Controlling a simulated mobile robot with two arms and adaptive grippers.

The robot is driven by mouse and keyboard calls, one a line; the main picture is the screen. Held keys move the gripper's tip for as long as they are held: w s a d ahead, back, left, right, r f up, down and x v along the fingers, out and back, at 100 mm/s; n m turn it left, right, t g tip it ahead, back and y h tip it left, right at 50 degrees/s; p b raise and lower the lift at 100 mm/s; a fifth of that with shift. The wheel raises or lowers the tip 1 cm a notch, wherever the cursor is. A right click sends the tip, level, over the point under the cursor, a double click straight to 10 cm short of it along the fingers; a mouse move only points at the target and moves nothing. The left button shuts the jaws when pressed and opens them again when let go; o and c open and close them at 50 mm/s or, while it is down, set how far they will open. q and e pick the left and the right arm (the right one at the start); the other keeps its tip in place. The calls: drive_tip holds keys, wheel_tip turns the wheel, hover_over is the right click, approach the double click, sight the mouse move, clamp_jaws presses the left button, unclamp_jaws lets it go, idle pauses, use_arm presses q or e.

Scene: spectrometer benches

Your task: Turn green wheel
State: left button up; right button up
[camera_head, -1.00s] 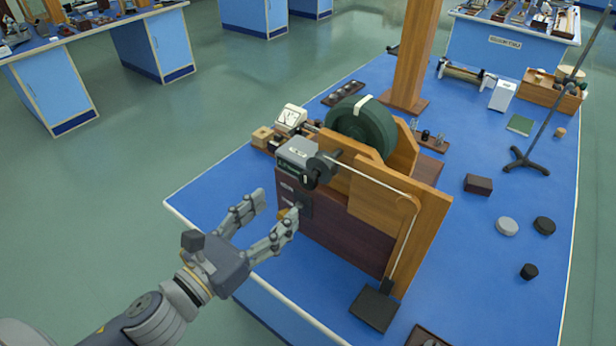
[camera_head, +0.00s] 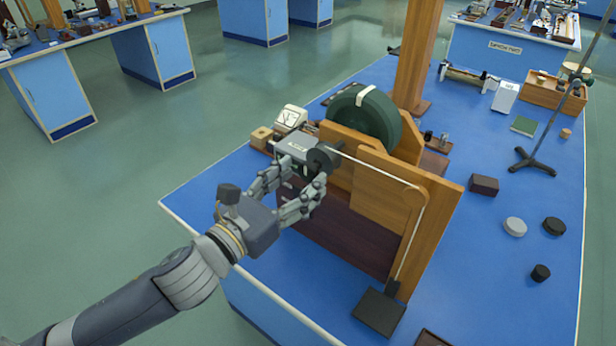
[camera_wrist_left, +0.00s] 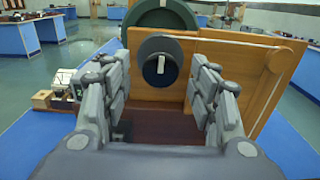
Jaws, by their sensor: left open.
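The green wheel (camera_head: 364,116) stands upright in a wooden frame on the blue bench, with a white mark on its rim. Its lower part is hidden by the wood. In the left wrist view the green wheel (camera_wrist_left: 163,20) shows at the top, behind a dark round knob (camera_wrist_left: 160,62) with a white bar. In the head view that dark disc (camera_head: 322,158) sits at the front of the apparatus. My left gripper (camera_head: 296,184) is open, its fingers just in front of the apparatus near the disc. In the left wrist view its fingers (camera_wrist_left: 160,90) stand on either side of the knob. I cannot tell contact.
A white cord runs from the disc over the wooden board (camera_head: 432,215) down to a dark plate (camera_head: 379,312). A small meter (camera_head: 291,117) stands left of the wheel. A stand (camera_head: 535,163) and loose weights (camera_head: 515,227) lie to the right. The bench's front left is clear.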

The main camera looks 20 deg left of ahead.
sight(305, 175)
use_arm(q)
drive_tip(key=shift+p+x, duration=0.4)
drive_tip(key=shift+x, duration=0.65)
drive_tip(key=shift+w+d, duration=0.25)
drive_tip(key=shift+w, duration=0.25)
clamp_jaws()
